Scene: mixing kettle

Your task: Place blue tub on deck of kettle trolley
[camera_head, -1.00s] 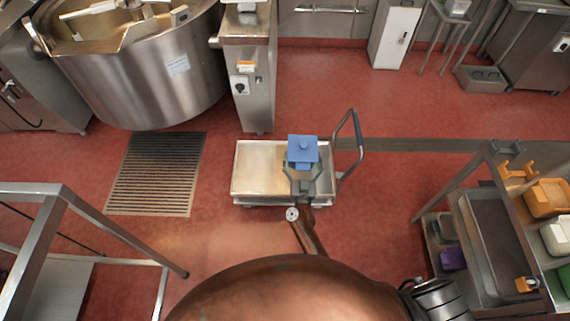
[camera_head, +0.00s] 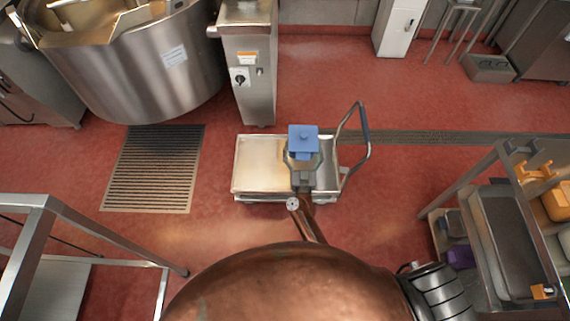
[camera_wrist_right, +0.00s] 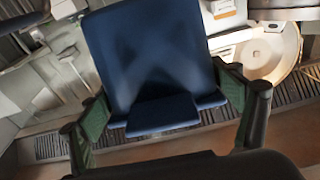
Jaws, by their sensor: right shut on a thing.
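The blue tub (camera_head: 303,138) is in my right gripper (camera_head: 302,160), which is shut on it. In the right wrist view the tub (camera_wrist_right: 155,60) fills the middle, with the fingers of the right gripper (camera_wrist_right: 165,115) on either side of it. The kettle trolley (camera_head: 265,165) has a pale flat deck with a raised rim and a handle at its right end. From the head the tub overlaps the right part of the deck. I cannot tell its height above the deck. My left gripper does not show.
The large steel kettle (camera_head: 145,70) and its control pillar (camera_head: 247,75) stand behind the trolley. A floor grate (camera_head: 155,168) lies to the left. A steel frame (camera_head: 45,205) is at the lower left, and a shelf rack (camera_head: 500,230) with bins at the right.

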